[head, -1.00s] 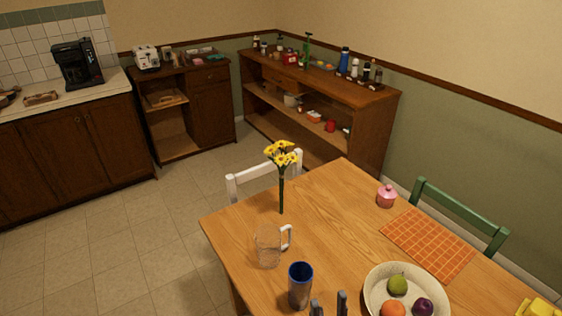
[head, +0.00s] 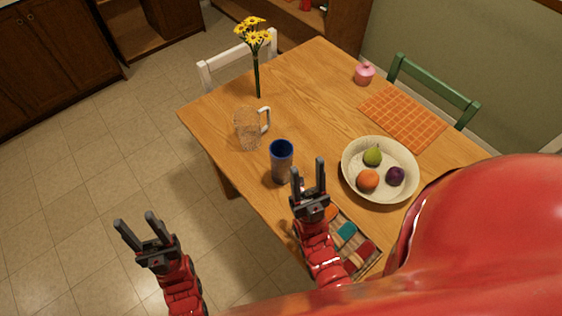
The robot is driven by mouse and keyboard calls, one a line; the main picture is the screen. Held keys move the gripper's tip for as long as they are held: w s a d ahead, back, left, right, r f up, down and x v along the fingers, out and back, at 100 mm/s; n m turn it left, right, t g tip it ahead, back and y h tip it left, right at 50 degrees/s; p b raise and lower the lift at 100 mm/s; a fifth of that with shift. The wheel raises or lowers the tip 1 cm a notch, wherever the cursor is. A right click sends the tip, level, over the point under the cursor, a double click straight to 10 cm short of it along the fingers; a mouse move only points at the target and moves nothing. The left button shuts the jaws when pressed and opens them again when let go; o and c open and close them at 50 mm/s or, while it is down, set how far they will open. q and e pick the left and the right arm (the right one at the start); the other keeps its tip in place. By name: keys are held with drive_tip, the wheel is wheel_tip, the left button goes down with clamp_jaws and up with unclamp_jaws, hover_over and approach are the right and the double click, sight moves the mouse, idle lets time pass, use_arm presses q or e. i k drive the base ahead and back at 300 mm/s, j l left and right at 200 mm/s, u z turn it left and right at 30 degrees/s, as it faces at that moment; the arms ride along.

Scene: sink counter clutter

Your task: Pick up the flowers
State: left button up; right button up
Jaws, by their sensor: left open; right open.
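The yellow flowers (head: 254,34) stand upright on a dark green stem near the far left edge of the wooden table (head: 310,85). My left gripper (head: 138,222) is open and empty over the tiled floor, left of the table and well short of the flowers. My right gripper (head: 308,172) is open and empty over the near edge of the table, beside the blue-rimmed cup. It is apart from the flowers, with the cup and the glass pitcher lying between.
A glass pitcher (head: 247,129) and a blue-rimmed cup (head: 281,162) stand near the left edge. A fruit bowl (head: 351,184), an orange mat (head: 403,118) and a pink jar (head: 364,74) are to the right. White (head: 207,75) and green (head: 436,88) chairs border the table.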

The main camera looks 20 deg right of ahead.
sight(253, 37)
drive_tip(key=i+j+z, duration=0.1)
drive_tip(key=i+j, duration=0.3)
drive_tip(key=i+j+z, duration=0.1)
drive_tip(key=i+j, duration=0.25)
drive_tip(key=i+j+z, duration=0.1)
drive_tip(key=i+j, duration=0.25)
drive_tip(key=j, duration=0.25)
drive_tip(key=i+j+z, duration=0.1)
drive_tip(key=i+j, duration=0.25)
drive_tip(key=j, duration=0.15)
drive_tip(key=i+j+z, duration=0.1)
drive_tip(key=z, duration=0.7)
